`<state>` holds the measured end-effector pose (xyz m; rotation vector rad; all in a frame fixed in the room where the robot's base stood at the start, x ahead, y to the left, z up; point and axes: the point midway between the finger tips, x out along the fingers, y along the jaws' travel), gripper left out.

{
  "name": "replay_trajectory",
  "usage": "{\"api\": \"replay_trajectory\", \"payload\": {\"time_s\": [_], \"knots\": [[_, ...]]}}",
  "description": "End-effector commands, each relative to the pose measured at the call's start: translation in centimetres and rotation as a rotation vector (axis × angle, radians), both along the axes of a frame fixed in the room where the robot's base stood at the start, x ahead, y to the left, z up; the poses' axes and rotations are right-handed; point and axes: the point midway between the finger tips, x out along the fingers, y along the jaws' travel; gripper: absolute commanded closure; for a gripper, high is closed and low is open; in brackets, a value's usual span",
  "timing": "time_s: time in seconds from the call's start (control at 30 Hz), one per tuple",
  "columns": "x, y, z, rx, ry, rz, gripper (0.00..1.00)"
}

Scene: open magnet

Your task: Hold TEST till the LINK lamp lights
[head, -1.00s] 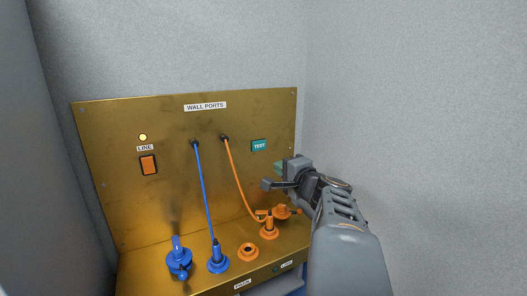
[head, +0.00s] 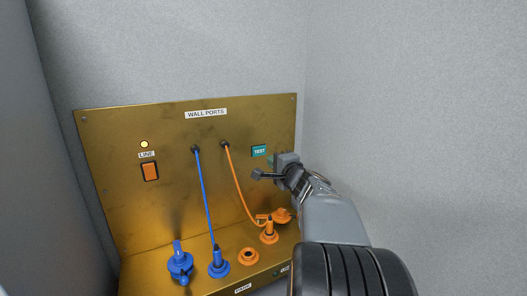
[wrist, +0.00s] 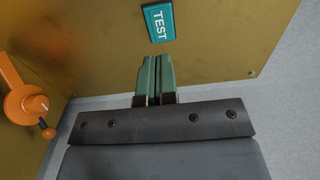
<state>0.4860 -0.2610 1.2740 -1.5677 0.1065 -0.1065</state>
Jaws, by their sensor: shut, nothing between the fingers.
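The teal TEST button (head: 260,151) is on the brass panel, at its upper right in the head view. It shows large at the top of the wrist view (wrist: 158,23). My gripper (wrist: 154,60) has its two green fingers together and empty, with the tips just below the button in the wrist picture. A gap shows between the tips and the button there. In the head view my gripper (head: 271,161) is beside and below the button, its fingers mostly hidden.
Blue (head: 205,200) and orange (head: 238,190) cables run down to plugs on the ledge. A blue valve-like fitting (head: 180,262) and an orange ring (head: 248,256) stand there. A grey wall is at right.

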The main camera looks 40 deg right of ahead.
Motion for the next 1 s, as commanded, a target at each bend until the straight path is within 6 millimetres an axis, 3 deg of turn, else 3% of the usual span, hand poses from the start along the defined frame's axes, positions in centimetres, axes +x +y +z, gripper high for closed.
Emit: {"api": "replay_trajectory", "payload": {"time_s": [0.2, 0.4, 1.0], "knots": [[3.8, -0.5, 0.2, 0.001, 0.002, 0.002, 1.00], [5.8, -0.8, 0.2, 0.001, 0.001, 0.000, 1.00], [6.9, -0.9, -0.2, -0.001, 0.000, 0.000, 1.00]]}}
